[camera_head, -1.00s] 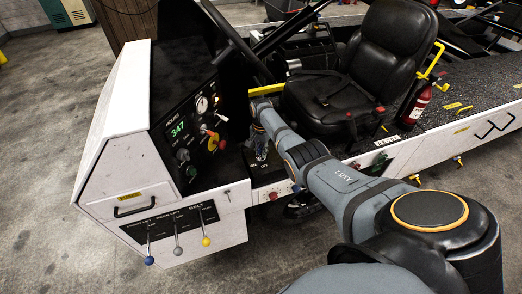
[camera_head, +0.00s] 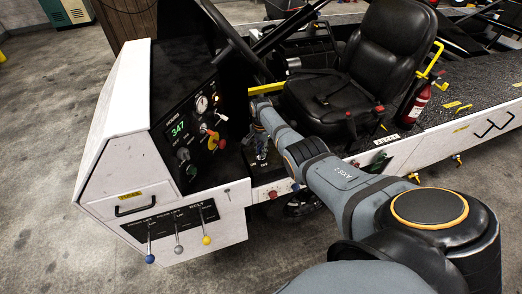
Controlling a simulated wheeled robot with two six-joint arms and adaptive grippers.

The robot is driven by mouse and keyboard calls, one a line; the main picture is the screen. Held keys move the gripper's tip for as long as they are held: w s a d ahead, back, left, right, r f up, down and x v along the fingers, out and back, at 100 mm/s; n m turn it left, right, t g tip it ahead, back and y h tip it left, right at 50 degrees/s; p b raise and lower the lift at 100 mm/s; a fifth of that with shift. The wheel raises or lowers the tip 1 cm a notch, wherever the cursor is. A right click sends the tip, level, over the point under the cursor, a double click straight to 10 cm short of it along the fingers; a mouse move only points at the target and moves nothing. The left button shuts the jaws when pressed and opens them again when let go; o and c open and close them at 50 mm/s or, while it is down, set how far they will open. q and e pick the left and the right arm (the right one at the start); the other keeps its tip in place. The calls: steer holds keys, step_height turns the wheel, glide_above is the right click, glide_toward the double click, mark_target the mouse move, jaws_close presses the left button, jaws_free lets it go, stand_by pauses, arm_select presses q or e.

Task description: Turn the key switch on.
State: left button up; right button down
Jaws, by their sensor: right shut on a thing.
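The loader's control panel (camera_head: 200,125) faces right at the left of the head view. It carries a green display reading 347, a round gauge, a red and yellow round control (camera_head: 213,140) and several knobs. I cannot make out with certainty which control is the key switch. My right arm reaches in from the lower right. My right gripper (camera_head: 261,148) points down beside the seat, over a dark plate with white markings, to the right of the panel. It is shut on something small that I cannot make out. My left gripper is not in view.
A black seat (camera_head: 335,90) stands just behind and right of my gripper. A steering wheel (camera_head: 235,40) rises above the panel. Three levers with blue, grey and yellow knobs (camera_head: 206,240) stick out of the front box. A red extinguisher (camera_head: 417,100) hangs right of the seat.

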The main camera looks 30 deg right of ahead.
steer(key=shift+w+r, duration=0.1)
steer(key=c, duration=1.3)
jaws_free()
step_height(320, 180, up, 12)
steer(key=shift+f, duration=0.1)
